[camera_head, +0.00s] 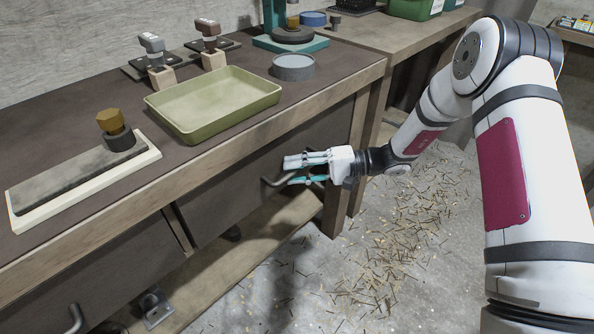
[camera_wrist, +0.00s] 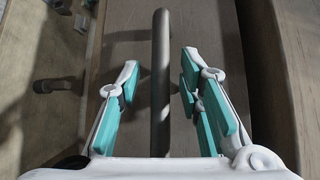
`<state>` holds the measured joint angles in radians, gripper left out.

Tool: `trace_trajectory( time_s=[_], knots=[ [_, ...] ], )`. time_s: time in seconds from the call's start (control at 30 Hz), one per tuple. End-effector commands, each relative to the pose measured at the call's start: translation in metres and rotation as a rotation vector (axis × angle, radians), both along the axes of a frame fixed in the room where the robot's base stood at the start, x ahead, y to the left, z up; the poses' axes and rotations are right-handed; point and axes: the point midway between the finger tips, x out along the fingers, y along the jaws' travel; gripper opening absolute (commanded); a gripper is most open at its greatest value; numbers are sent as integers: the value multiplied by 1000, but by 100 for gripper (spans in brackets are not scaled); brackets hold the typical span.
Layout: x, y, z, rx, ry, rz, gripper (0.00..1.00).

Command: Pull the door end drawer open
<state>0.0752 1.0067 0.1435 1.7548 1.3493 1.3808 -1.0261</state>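Under the workbench is a dark drawer front (camera_head: 222,196) with a grey bar handle (camera_head: 267,183). The drawer looks shut, level with the bench frame. My gripper (camera_head: 303,169) is at this handle, reaching in from the right. In the wrist view, the handle bar (camera_wrist: 160,85) runs between the teal pads of my gripper (camera_wrist: 157,105). The fingers are open, with a gap on both sides of the bar. Part of the handle is hidden behind the fingers in the head view.
A second drawer with a handle (camera_head: 74,318) is at lower left. On the bench stand a green tray (camera_head: 215,100), a sharpening stone on a pale base (camera_head: 85,178) and a round grey dish (camera_head: 293,67). Wood shavings (camera_head: 385,255) litter the open floor.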

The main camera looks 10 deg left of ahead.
Motion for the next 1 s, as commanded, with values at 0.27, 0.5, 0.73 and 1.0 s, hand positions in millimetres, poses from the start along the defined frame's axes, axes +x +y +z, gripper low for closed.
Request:
trace_trajectory(
  time_s=[0.27, 0.5, 0.73, 1.0],
  knots=[
    [0, 0, 0, 0, 0, 0, 6],
    [0, 0, 0, 0, -1, 0, 0],
    [-6, -9, 0, 0, 0, -2, 0],
    [-36, -50, 1, -2, 1, -5, 0]
  ],
)
